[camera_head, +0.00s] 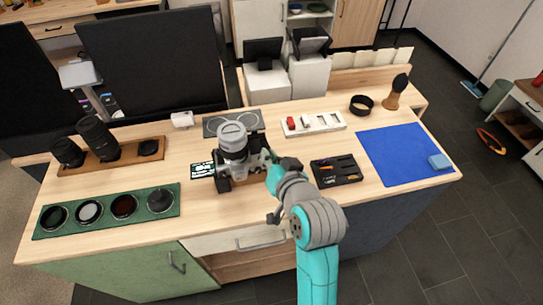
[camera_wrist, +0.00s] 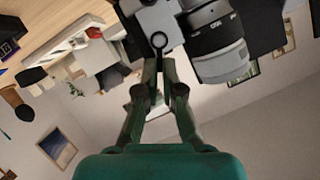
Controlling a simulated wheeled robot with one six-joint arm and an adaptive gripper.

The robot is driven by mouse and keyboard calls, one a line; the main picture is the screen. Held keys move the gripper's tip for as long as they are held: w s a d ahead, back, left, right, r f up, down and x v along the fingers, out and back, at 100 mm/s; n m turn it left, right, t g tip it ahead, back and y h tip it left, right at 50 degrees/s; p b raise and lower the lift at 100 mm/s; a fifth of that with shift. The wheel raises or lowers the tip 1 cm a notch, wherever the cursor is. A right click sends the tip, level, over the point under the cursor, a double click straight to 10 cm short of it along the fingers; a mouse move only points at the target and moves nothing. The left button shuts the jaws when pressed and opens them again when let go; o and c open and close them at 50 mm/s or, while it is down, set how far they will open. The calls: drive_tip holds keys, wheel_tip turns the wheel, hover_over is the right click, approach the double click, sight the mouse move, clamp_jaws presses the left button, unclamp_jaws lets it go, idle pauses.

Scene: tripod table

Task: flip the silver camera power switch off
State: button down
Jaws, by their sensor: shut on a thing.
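My gripper's dark fingers (camera_wrist: 160,68) come together at the camera's edge, just below a round ringed part (camera_wrist: 160,41). The fingers are shut on a small part of the camera. The fingertips hide that part, and I cannot make out the switch or its position.
A black tray of small tools (camera_head: 337,171) lies right of my gripper. A blue mat (camera_head: 400,150) lies farther right. A white tray (camera_head: 313,124) is behind. A green filter board (camera_head: 107,211) and black lenses (camera_head: 98,137) are at the left.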

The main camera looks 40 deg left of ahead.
drive_tip(key=shift+s+a+r+n+t+h, duration=0.1)
drive_tip(key=shift+s+a+n+t+h, duration=0.25)
drive_tip(key=shift+n, duration=0.45)
drive_tip(key=shift+s+a+r+n+t+h, duration=0.15)
drive_tip(key=shift+s+n+t+h, duration=0.25)
drive_tip(key=shift+n, duration=0.4)
drive_tip(key=shift+w, duration=0.1)
drive_tip(key=c, duration=1.3)
unclamp_jaws()
drive_tip(key=v, duration=1.2)
drive_tip(key=shift+a, duration=0.1)
drive_tip(key=shift+f, duration=0.1)
